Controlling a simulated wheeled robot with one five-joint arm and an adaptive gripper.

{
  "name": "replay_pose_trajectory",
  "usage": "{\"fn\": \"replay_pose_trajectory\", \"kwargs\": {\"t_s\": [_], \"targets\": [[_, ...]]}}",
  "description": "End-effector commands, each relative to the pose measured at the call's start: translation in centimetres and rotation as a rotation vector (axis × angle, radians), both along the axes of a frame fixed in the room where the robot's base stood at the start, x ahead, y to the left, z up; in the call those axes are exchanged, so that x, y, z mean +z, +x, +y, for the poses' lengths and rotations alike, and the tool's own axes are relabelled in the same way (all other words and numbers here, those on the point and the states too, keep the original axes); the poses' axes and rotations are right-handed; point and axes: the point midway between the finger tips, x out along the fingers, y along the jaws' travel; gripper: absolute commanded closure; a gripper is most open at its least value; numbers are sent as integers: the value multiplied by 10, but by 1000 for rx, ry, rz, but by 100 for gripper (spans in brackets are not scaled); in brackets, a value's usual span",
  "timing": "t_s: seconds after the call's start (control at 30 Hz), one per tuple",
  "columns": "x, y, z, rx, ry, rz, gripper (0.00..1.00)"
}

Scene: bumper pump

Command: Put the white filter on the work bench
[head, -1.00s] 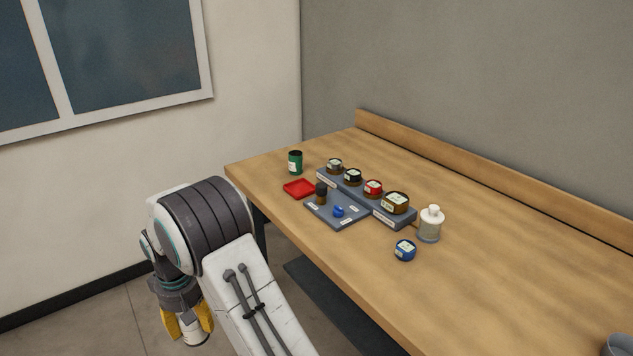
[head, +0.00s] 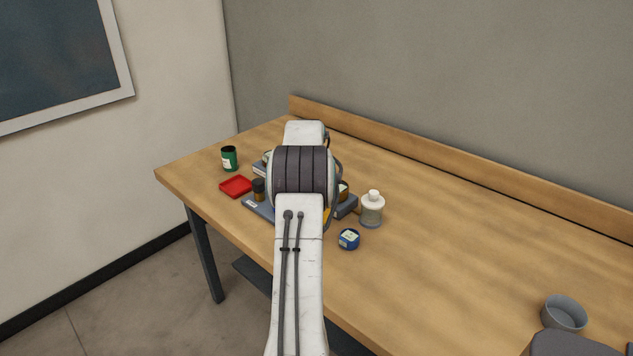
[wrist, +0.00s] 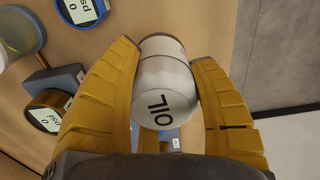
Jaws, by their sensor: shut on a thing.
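The white filter (wrist: 165,92), a cylinder with black "OIL" lettering, is between the yellow fingers of my gripper (wrist: 163,58) in the wrist view. My gripper is shut on it. In the head view my arm covers the filter and nearly all of my gripper; only a bit of yellow shows beside the arm. The work bench (head: 455,240) is wooden and runs along the grey wall. It also fills the left of the wrist view (wrist: 105,65). My gripper is over the bench's front part, near the grey trays. Whether the filter touches anything under it cannot be told.
A grey tray (head: 258,206) is partly hidden. A grey cup (head: 565,313) stands at right. The bench between bottle and cup is clear.

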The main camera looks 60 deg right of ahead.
Motion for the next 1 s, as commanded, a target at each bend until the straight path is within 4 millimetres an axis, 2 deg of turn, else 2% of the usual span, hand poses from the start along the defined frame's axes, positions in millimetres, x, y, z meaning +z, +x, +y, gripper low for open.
{"fn": "replay_pose_trajectory", "kwargs": {"t_s": [0.03,0.1,0.17,0.3,0.5,0.6,0.7,0.8,1.0], "targets": [[6,-28,-17,-20,-3,-2,81],[11,-63,-35,-30,-2,-1,81],[17,-95,-48,-39,-3,-2,81],[29,-170,-69,-58,-3,-1,81],[43,-266,-77,-79,-3,0,81],[49,-303,-76,-86,-2,0,81],[53,-333,-72,-92,-2,0,81],[56,-353,-69,-94,-1,0,81],[59,-373,-64,-97,-1,0,81]]}}
